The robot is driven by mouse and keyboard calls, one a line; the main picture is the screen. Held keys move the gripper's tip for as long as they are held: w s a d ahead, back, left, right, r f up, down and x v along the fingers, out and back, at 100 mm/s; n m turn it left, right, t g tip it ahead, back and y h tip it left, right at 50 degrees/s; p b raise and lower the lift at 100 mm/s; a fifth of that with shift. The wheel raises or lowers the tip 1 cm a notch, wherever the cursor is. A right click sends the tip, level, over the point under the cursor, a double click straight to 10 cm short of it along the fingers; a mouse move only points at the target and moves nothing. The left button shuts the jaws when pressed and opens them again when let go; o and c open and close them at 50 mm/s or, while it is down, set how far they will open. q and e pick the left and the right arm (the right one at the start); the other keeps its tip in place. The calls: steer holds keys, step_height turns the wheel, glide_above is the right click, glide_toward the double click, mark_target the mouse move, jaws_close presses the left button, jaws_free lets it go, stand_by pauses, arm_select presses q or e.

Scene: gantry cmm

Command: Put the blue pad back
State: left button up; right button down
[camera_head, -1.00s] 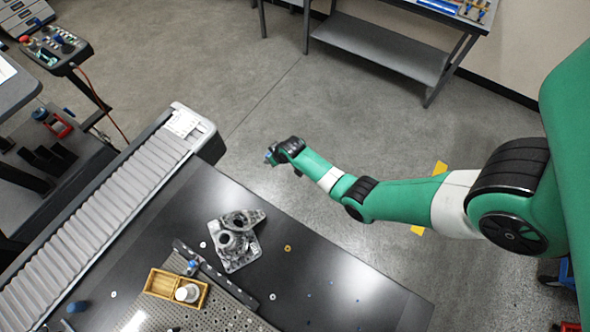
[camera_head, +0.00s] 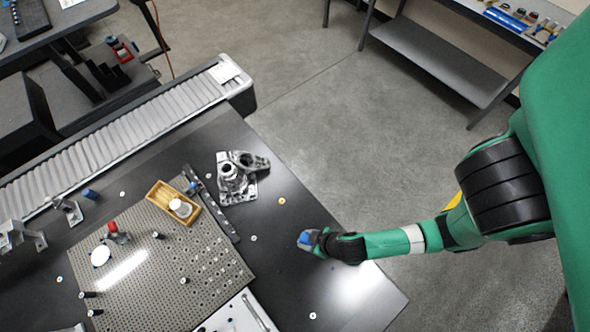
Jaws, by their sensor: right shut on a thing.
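My right gripper (camera_head: 309,240) is low at the right part of the dark table (camera_head: 340,290), its arm coming in from the right. It is shut on the blue pad (camera_head: 304,238), which shows as a small blue patch at the fingertips. The fingers hide much of the pad, and I cannot tell whether it touches the table. My left gripper is out of view.
A grey metal casting (camera_head: 236,180) stands up and left of my right gripper. A wooden tray (camera_head: 157,206) with a white round thing sits on the perforated plate (camera_head: 150,285). A blue cylinder (camera_head: 91,194) stands by the ribbed way cover (camera_head: 130,125). Small discs dot the table.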

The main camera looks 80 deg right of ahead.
steer(key=shift+s+a+r, duration=0.15)
steer(key=shift+s+a, duration=0.3)
steer(key=shift+s, duration=0.1)
steer(key=shift+w+d, duration=0.1)
steer(key=shift+d, duration=0.05)
steer(key=w+d+f+b, duration=0.1)
steer(key=w+d+f, duration=0.1)
steer(key=d+f, duration=0.1)
steer(key=w+d+f+b, duration=0.2)
steer(key=w+d+f, duration=0.1)
steer(key=d, duration=0.1)
steer(key=w+d+f+b, duration=0.1)
steer(key=w+d+f, duration=0.1)
steer(key=d+f, duration=0.1)
steer(key=shift+w+d+f+b, duration=0.2)
steer(key=shift+w+d+b, duration=0.15)
steer(key=shift+d, duration=0.25)
steer(key=f, duration=0.1)
steer(key=f+b, duration=0.1)
steer(key=f, duration=0.1)
steer(key=shift+w+d+b, duration=0.2)
steer(key=shift+d+b, duration=0.05)
steer(key=shift+b, duration=0.05)
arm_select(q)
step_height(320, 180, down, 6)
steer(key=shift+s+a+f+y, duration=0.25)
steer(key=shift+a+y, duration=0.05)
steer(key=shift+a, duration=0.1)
arm_select(e)
steer(key=shift+f, duration=0.3)
